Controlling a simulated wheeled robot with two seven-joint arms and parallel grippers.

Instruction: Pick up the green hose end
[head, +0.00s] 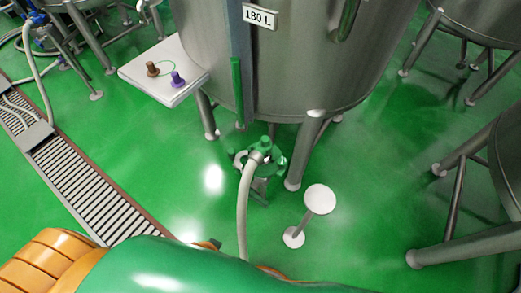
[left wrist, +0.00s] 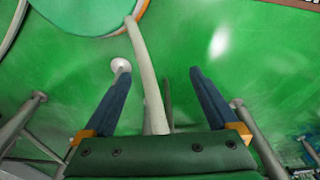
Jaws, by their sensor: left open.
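The green hose end (head: 266,143) is in the head view, at the top of a pale grey hose (head: 243,205), low in front of the 180 L tank. Other green and grey fittings crowd around it, so I cannot tell its exact outline. My left gripper (left wrist: 158,72) is open in the left wrist view, with two dark blue fingers spread apart. The grey hose (left wrist: 148,75) runs between the fingers in that picture and passes out of sight at the dark green palm. The green hose end is not visible there. I cannot pick out the left gripper in the head view. My right gripper is not in view.
The steel tank (head: 300,65) stands on legs behind the hose end. A round white-topped stand (head: 320,199) is at its right. A white panel (head: 165,72) with brown and purple fittings juts out at left. A floor drain (head: 85,185) crosses the left side. Green floor between is clear.

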